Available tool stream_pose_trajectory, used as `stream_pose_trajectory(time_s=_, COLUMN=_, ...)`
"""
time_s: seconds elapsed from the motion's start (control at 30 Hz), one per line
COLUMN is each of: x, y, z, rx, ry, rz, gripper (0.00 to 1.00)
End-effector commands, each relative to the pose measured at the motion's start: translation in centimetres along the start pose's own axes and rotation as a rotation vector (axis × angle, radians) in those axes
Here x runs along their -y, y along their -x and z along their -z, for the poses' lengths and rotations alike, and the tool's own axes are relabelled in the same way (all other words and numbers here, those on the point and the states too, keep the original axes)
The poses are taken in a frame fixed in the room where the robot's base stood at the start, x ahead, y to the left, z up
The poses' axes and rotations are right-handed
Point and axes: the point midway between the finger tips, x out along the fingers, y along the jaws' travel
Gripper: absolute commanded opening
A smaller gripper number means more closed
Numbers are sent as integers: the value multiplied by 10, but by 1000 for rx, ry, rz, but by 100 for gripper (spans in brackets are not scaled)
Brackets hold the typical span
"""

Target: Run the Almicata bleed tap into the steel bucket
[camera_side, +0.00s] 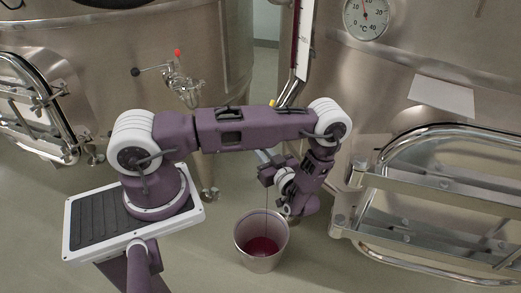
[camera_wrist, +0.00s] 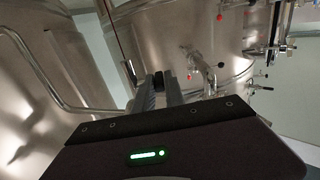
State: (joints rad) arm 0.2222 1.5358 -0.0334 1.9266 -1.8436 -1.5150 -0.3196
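The steel bucket (camera_side: 248,258) stands on the floor below my gripper in the side view, with dark red liquid (camera_side: 262,246) in its bottom. A thin dark line, seemingly a stream, drops into it from beside my gripper (camera_side: 265,168). My gripper is at a pale, short pipe-like part (camera_side: 264,154) between the two vats, probably the bleed tap; the arm hides much of it. In the wrist view my gripper's fingers (camera_wrist: 165,84) point up, close together; whether they hold the tap handle is unclear. No readable Almicata name shows.
A right vat (camera_side: 400,65) carries a dial thermometer (camera_side: 366,18), a blank white plate (camera_side: 443,95) and a protruding steel door frame (camera_side: 440,160). A left vat (camera_side: 100,60) has a valve with a red knob (camera_side: 178,53). Floor left of the bucket is clear.

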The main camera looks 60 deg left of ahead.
Motion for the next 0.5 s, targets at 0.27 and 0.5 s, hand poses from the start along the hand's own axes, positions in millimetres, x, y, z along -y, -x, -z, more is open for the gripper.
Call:
stream_pose_trajectory(time_s=0.27, x=0, y=0, z=-3, rx=-111, ry=-2, rz=-3, gripper=0)
stream_pose_trajectory(time_s=0.5, x=0, y=0, z=-3, rx=-139, ry=-2, rz=-2, gripper=0)
